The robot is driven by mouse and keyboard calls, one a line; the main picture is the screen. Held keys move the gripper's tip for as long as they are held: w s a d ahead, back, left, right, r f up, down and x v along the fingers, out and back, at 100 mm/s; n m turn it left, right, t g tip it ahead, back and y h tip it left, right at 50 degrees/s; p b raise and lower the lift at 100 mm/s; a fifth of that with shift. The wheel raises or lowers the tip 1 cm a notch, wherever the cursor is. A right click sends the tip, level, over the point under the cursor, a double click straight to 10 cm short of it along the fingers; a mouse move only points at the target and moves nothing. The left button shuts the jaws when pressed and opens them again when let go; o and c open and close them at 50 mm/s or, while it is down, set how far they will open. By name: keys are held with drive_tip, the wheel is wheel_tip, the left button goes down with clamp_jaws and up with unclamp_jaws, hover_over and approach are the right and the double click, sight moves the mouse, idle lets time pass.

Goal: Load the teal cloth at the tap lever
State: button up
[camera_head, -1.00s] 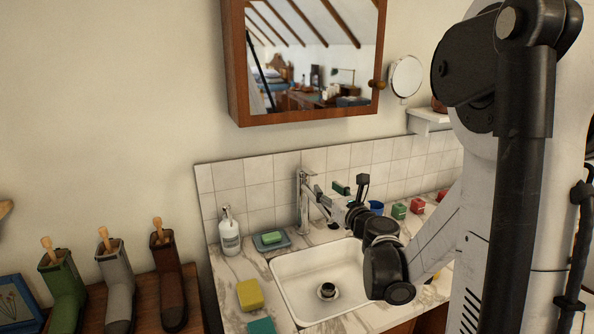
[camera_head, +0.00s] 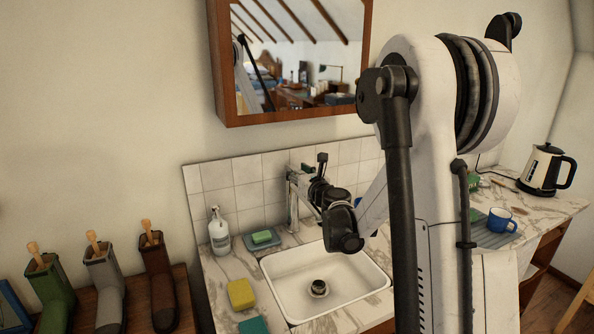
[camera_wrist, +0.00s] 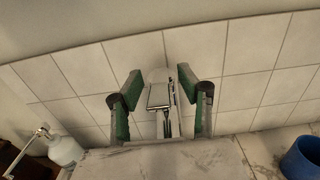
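The chrome tap (camera_head: 292,212) stands behind the white sink. Its upper part and lever (camera_wrist: 161,96) show between my fingers in the wrist view. My gripper (camera_wrist: 160,88) is open, with green-padded fingers on either side of the tap; I cannot tell whether they touch it. In the head view my gripper (camera_head: 303,172) is beside the top of the tap, partly hidden by my wrist. The teal cloth (camera_head: 254,325) lies on the counter at the front left of the sink, cut off by the bottom edge. No cloth shows in my gripper.
A yellow sponge (camera_head: 241,293), a green soap on a dish (camera_head: 262,237) and a white soap bottle (camera_head: 219,232) stand left of the sink (camera_head: 345,295). A blue mug (camera_head: 499,221) and a kettle (camera_head: 547,170) are at the right. The tiled wall is close behind the tap.

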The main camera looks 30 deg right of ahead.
drive_tip(key=shift+w, duration=0.1)
drive_tip(key=shift+c, duration=0.5)
clamp_jaws()
